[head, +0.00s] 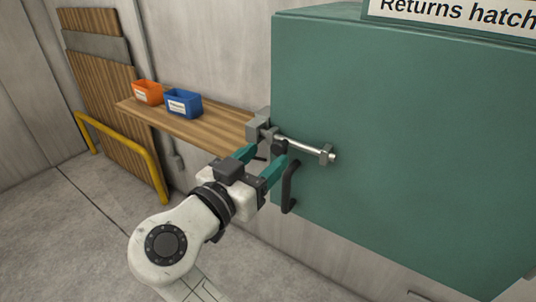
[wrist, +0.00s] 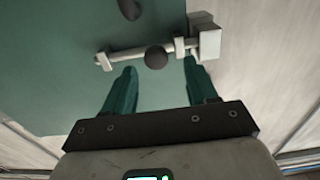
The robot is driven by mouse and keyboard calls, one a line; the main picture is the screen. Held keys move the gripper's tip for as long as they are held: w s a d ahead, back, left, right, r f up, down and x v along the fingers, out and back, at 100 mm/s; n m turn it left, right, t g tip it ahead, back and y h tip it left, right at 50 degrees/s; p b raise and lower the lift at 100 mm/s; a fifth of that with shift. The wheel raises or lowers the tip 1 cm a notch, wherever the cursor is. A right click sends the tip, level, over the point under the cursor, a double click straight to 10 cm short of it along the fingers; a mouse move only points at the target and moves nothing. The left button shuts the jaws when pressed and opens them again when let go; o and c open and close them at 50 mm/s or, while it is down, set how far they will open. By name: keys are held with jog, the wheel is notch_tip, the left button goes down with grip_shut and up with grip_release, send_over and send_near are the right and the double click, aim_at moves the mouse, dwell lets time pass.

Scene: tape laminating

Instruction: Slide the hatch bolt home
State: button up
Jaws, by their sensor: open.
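The bolt (head: 303,145) is a silver rod on the green hatch (head: 400,120). It runs through a guide near its right end in the head view (head: 326,155) and a guide beside the grey keeper block (head: 257,127) at the hatch's left edge. In the wrist view the bolt (wrist: 132,54) spans toward the keeper (wrist: 209,40); how deep its tip sits there I cannot tell. A dark round knob (wrist: 156,57) stands on the rod. My gripper (wrist: 160,68) is open, its teal fingertips on either side of the knob, with gaps visible on both sides.
A black handle (head: 290,187) is on the hatch just below the bolt, close to my gripper. A wooden shelf (head: 215,131) with an orange bin (head: 147,92) and a blue bin (head: 183,103) is at left. A yellow rail (head: 130,143) stands beyond.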

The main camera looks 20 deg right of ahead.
jog(key=v, duration=0.8)
jog(key=shift+b, duration=0.45)
jog(key=shift+a, duration=0.1)
jog(key=s+d+f+n+g+y+p, duration=0.1)
jog(key=s+d+f+n+g+y, duration=0.2)
jog(key=d+f, duration=0.7)
jog(key=s+d+f+n+g+y+p, duration=0.1)
jog(key=s+d+f+n+g+y, duration=0.25)
jog(key=d+f, duration=0.65)
jog(key=s+f+n+g+y+p, duration=0.1)
jog(key=s+f+y, duration=0.3)
jog(key=s, duration=0.5)
jog(key=s+f+n+g+y+p, duration=0.1)
jog(key=s+f+n+g+y, duration=0.1)
jog(key=s+f, duration=0.7)
jog(key=shift+s+d+n+y, duration=0.3)
jog(key=shift+s+n+y, duration=0.15)
jog(key=shift+s+y, duration=0.4)
jog(key=shift+w+f, duration=0.1)
jog(key=shift+w, duration=0.05)
